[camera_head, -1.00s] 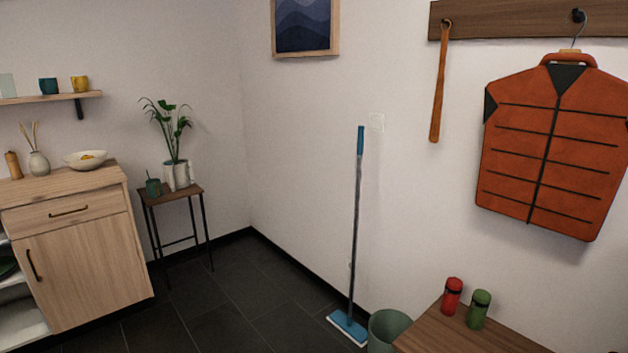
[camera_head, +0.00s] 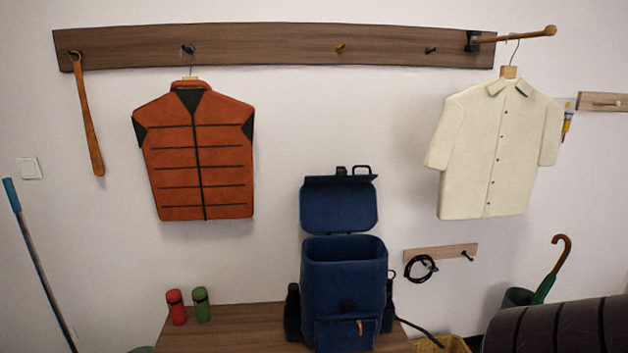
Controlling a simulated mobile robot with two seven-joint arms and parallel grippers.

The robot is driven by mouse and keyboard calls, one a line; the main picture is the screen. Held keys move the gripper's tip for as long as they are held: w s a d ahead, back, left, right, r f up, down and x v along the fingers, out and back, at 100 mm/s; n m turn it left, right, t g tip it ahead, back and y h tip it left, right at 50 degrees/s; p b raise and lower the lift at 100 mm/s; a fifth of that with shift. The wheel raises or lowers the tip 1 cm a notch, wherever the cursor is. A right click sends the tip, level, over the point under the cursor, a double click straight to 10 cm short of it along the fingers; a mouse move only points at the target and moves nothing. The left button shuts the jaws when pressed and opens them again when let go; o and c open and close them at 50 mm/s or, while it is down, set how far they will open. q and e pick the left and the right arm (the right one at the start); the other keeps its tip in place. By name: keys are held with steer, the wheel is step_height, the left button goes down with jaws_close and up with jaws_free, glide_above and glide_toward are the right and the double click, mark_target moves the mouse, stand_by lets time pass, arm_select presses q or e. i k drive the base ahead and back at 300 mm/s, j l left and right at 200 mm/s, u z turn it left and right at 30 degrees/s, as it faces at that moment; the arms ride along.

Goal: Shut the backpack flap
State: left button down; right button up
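The blue backpack (camera_head: 342,290) stands upright on a brown wooden bench (camera_head: 240,325) against the wall, low in the middle of the head view. Its flap (camera_head: 339,205) is open and raised upright behind the bag's top opening, with a dark handle at its upper edge. The front pocket has an orange zip pull. Dark bottles sit at the bag's sides. Neither of my grippers is in view.
A red bottle (camera_head: 175,307) and a green bottle (camera_head: 201,305) stand on the bench left of the backpack. An orange vest (camera_head: 197,155) and a cream shirt (camera_head: 495,150) hang above. A dark ridged object (camera_head: 560,325) fills the lower right. A basket (camera_head: 440,344) is on the floor.

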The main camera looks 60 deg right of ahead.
mark_target(328, 204)
steer(key=l+z, duration=0.2)
steer(key=l, duration=1)
steer(key=l+z, duration=0.25)
steer(key=l, duration=1)
